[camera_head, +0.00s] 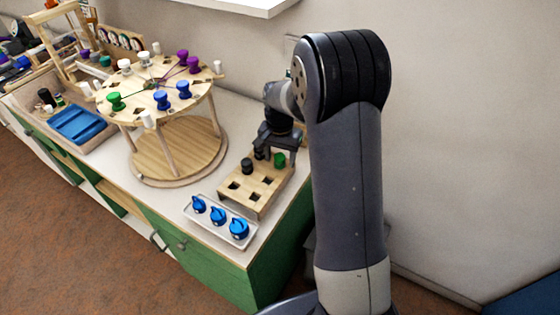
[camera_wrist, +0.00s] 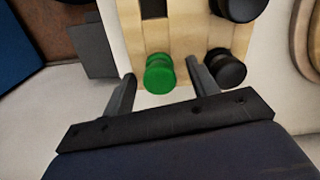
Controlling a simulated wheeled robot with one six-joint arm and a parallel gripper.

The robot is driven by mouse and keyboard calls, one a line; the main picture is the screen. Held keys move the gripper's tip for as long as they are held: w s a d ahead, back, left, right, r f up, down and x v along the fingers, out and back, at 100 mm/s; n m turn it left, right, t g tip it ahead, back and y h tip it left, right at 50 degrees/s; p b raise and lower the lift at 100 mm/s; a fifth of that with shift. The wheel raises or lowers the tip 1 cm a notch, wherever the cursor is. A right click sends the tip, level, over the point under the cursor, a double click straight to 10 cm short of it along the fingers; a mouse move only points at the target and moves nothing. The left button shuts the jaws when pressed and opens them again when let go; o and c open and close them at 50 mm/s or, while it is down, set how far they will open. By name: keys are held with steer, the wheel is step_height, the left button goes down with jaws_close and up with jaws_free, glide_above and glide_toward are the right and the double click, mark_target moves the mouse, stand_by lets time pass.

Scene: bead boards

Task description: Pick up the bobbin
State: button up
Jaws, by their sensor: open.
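A green bobbin (camera_wrist: 159,73) stands in a wooden block with square holes (camera_head: 231,207), at the block's far right in the head view (camera_head: 280,159). Black bobbins stand on the same block, one at its left side (camera_head: 247,166); in the wrist view one black bobbin (camera_wrist: 227,69) is just right of my right finger and another (camera_wrist: 241,8) is at the top edge. My gripper (camera_wrist: 161,70) is open and empty, with its fingers on either side of the green bobbin and small gaps visible. In the head view my gripper (camera_head: 279,140) is partly hidden by my arm.
A round wooden stand (camera_head: 150,82) left of the block carries several coloured bobbins. A white tray (camera_head: 210,222) with three blue knobs lies in front of the block. A blue tray (camera_head: 77,124) is at the far left. The wall is close behind.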

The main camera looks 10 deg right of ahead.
steer(key=shift+f, duration=0.3)
steer(key=shift+c, duration=0.4)
steer(key=c, duration=1)
